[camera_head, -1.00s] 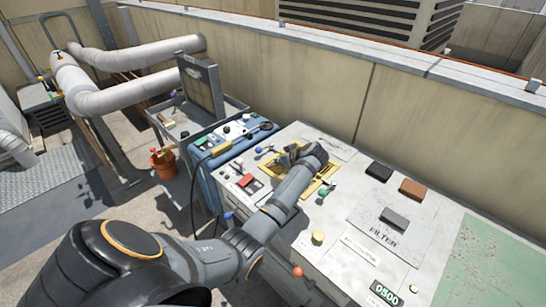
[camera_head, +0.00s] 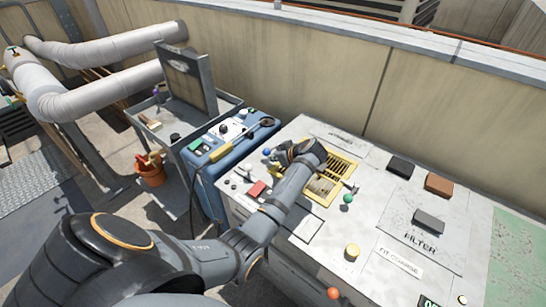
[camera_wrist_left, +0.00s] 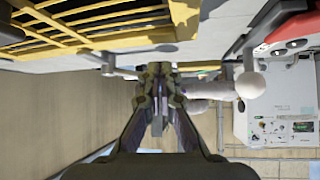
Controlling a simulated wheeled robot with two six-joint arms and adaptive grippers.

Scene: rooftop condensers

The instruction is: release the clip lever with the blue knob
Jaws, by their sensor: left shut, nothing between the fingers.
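The blue knob (camera_head: 266,152) stands at the left end of the yellow grille (camera_head: 322,183) on the grey bench top. My left gripper (camera_head: 284,153) is close to the right of the knob, with its tips partly hidden by my wrist. In the left wrist view my left gripper (camera_wrist_left: 158,98) is shut and empty. A pale round knob on a metal lever (camera_wrist_left: 250,85) shows right of the fingers there; its colour looks washed out. The yellow grille (camera_wrist_left: 95,20) is at the top left there. I cannot tell whether the fingers touch the lever. My right gripper is not in view.
A green knob (camera_head: 348,198) stands at the grille's near right corner. Black (camera_head: 401,165), brown (camera_head: 439,184) and dark grey (camera_head: 429,220) blocks lie to the right. A blue case (camera_head: 231,150) stands left of the bench.

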